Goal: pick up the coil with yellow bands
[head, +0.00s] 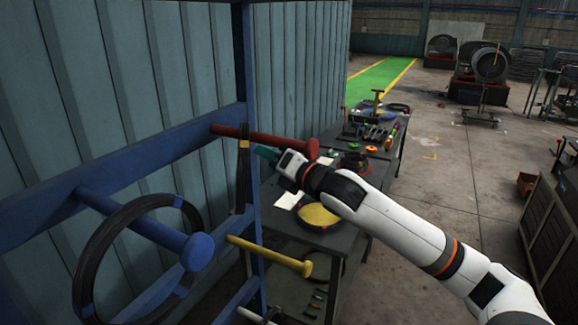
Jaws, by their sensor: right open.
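The coil with yellow bands (243,178) hangs nearly edge-on from the red peg (262,138) of the blue rack. It is dark, with a yellow band near its top. My right gripper (266,154) is just to the right of this coil, under the red peg. Its teal fingertips point left toward the coil; it is open, and no hold on the coil shows. Much of the coil's round shape is hidden by the edge-on view. My left gripper is not in view.
A black coil with blue bands (88,240) hangs on the blue peg (190,247). A bare yellow peg (270,254) sticks out lower down. Behind my right arm, a workbench holds a yellow disc (318,216) and tools. Open floor lies to the right.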

